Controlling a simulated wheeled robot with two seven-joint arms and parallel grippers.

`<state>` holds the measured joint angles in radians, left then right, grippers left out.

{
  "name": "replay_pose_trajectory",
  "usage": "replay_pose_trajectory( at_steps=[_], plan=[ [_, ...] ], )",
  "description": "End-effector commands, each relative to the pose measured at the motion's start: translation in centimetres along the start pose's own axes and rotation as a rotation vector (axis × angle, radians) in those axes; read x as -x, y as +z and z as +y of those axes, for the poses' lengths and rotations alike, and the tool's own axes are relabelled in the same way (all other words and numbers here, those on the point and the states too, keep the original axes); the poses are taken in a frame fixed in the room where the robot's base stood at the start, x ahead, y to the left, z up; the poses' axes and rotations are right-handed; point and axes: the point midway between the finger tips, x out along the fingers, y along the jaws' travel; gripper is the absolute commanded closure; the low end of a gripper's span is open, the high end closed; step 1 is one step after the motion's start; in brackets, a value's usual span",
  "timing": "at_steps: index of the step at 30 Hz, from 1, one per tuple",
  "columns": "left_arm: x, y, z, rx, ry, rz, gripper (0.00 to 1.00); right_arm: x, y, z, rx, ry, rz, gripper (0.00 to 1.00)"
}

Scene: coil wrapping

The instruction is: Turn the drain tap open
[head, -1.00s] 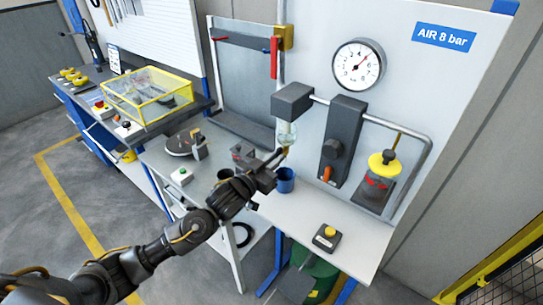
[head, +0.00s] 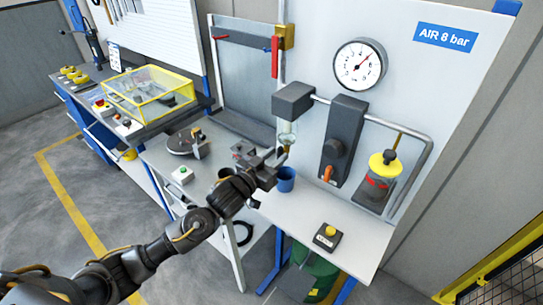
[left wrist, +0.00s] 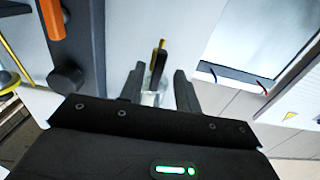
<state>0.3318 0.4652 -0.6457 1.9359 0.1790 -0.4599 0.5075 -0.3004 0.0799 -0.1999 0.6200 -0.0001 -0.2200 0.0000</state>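The drain tap (head: 286,149) is a small brass-coloured piece under the clear filter bowl (head: 287,132). In the left wrist view the tap (left wrist: 158,58) shows as a dark, yellow-edged lever standing lengthwise, with the clear bowl (left wrist: 156,92) behind it. My left gripper (head: 272,165) is just below and to the left of the tap in the head view, apart from it. Its fingers (left wrist: 158,88) are spread, with the tap and bowl seen between them; they hold nothing. How far the fingertips are from the tap is hard to tell. My right gripper is not in view.
A blue cup (head: 286,180) stands under the bowl, close to my gripper. To the right are a dark regulator (head: 342,140) with an orange lever (head: 327,174), a yellow-capped bowl (head: 383,165) and a pipe (head: 422,165).

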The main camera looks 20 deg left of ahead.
Motion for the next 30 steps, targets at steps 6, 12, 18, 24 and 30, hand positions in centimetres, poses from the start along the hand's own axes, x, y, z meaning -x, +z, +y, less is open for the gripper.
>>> replay_pose_trajectory(
  at_steps=[6, 12, 18, 24, 30],
  plan=[
    [0.9, 0.4, 0.0, -0.001, 0.001, -0.004, 0.67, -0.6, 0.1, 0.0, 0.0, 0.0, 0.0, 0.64],
    [4.4, 0.7, 0.1, -0.001, 0.004, -0.003, 0.67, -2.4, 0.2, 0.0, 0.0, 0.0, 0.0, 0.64],
    [8.1, 0.5, 0.0, -0.001, 0.003, -0.002, 0.67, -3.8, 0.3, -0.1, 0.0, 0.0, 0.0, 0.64],
    [10.2, 0.2, -0.1, 0.0, 0.001, -0.001, 0.67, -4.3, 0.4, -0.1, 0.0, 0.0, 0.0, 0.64],
    [10.5, 0.0, -0.1, 0.001, 0.001, 0.0, 0.67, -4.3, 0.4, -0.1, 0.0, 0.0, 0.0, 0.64]
  ],
)
